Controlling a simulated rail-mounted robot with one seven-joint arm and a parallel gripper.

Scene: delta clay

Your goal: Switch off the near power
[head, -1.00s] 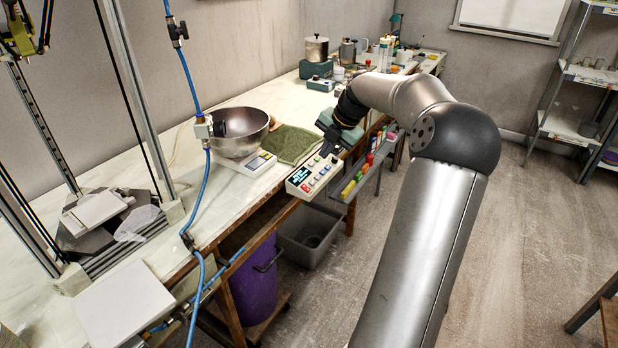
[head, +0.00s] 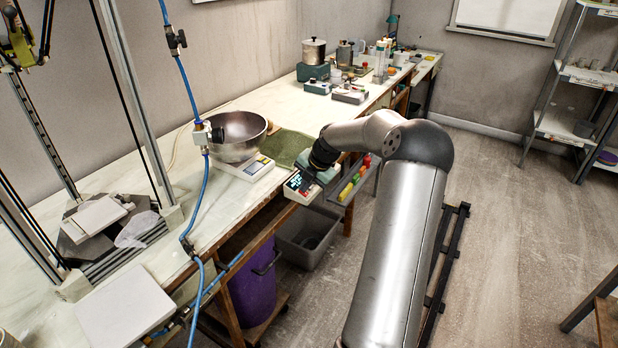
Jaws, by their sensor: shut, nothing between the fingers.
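A cream control box (head: 292,193) with a dark, teal-lit display and small coloured buttons is at the front edge of the bench. My gripper (head: 309,181) is over the right part of this box, pointing down at it. Its fingers are small and partly hidden by its own grey-green body, and they look shut and empty. The gripper covers many of the buttons. I cannot tell which button is the power one, or whether the fingertips touch the box.
A metal bowl (head: 237,137) on a white scale (head: 245,168) and a green cloth (head: 285,147) are on the bench behind the box. A grey tray with coloured items (head: 352,185) hangs right of the gripper. A grey bin (head: 308,232) and purple bucket (head: 252,285) are below.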

